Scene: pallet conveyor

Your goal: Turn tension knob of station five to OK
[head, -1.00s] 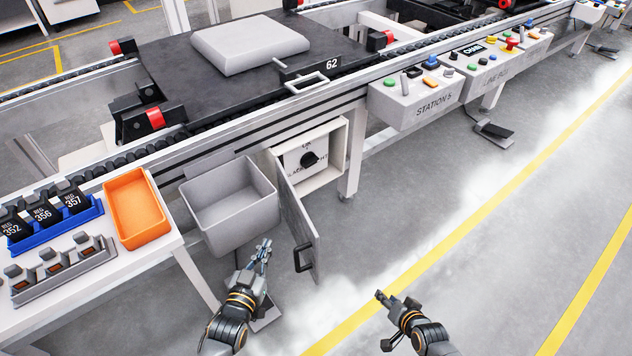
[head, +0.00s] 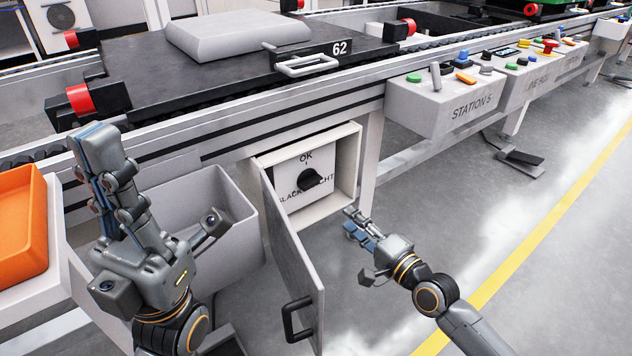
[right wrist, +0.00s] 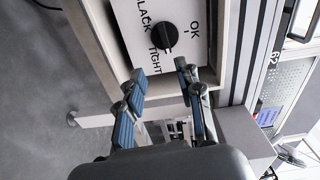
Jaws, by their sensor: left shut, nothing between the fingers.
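The tension knob (head: 312,180) is black and sits on a white panel (head: 292,165) inside an open box under the conveyor. OK is printed above it, SLACK on the left, TIGHT on the right. The knob also shows in the right wrist view (right wrist: 165,35). My right gripper (head: 354,222) is open and empty, just below and right of the box; in the right wrist view its fingertips (right wrist: 160,72) are apart, short of the knob. My left gripper (head: 95,165) is shut and empty, raised before the grey bin.
The box door (head: 290,255) hangs open towards me, between my grippers. A grey bin (head: 225,215) and an orange tray (head: 22,225) are at left. The station 5 control box (head: 440,105) is at upper right.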

